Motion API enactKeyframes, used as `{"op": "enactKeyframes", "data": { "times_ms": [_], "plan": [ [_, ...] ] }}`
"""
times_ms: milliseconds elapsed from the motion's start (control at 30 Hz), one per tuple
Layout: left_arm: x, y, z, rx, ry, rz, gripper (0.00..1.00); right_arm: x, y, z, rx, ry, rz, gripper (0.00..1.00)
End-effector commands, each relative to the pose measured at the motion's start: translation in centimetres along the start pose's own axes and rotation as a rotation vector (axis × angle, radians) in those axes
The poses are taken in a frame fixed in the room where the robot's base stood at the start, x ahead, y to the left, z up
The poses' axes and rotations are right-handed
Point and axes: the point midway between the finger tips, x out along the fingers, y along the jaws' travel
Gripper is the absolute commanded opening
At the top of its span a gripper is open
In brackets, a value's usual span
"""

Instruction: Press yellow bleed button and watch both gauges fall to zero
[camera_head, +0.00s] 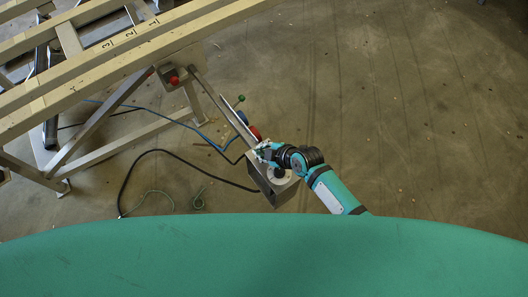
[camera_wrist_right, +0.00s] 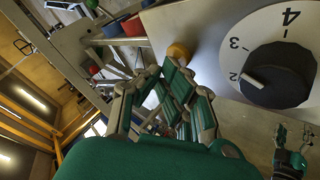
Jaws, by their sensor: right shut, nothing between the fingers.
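The yellow button (camera_wrist_right: 178,52) is a small round knob at the edge of a grey metal box in the right wrist view. My right gripper (camera_wrist_right: 172,68) is shut and empty, with its fingertips close to the button. I cannot tell whether they touch it. In the head view the right gripper (camera_head: 263,151) is at the top of the grey control box (camera_head: 269,187) and hides the button. Neither gauge can be made out in these views.
The box carries a black knob (camera_wrist_right: 278,75) on a white numbered dial (camera_wrist_right: 240,27). A pale frame table (camera_head: 110,55) stands at upper left, with a red knob (camera_head: 174,80) near its end. A black cable (camera_head: 150,153) lies on the floor. Open floor lies to the right.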

Motion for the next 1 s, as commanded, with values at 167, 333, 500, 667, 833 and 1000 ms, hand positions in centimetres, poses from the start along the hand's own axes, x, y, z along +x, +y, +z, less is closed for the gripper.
{"op": "enactKeyframes", "data": {
  "times_ms": [167, 333, 500, 667, 833, 1000],
  "plan": [
    [0.1, 0.0, 0.0, 0.0, 0.0, 0.0, 0.58, 0.1, -0.1, 0.1, 0.0, -0.001, -0.001, 0.0],
    [0.1, 0.0, 0.0, 0.0, 0.0, 0.0, 0.58, 0.1, -0.1, 0.1, 0.0, -0.001, -0.001, 0.0],
    [-0.3, 0.0, 0.0, -0.001, 0.0, 0.0, 0.58, -0.2, 0.1, -0.1, 0.0, -0.002, -0.001, 0.0],
    [-1.1, 0.0, -0.1, -0.001, 0.0, 0.0, 0.58, -0.8, 0.6, -0.5, -0.002, -0.001, -0.001, 0.0],
    [-1.4, 0.0, -0.1, -0.001, 0.0, 0.0, 0.58, -1.1, 0.7, -0.7, -0.001, -0.001, -0.001, 0.0],
    [-1.3, 0.0, -0.1, -0.001, 0.0, 0.0, 0.58, -1.0, 0.7, -0.7, 0.0, -0.001, -0.001, 0.0]
  ]
}}
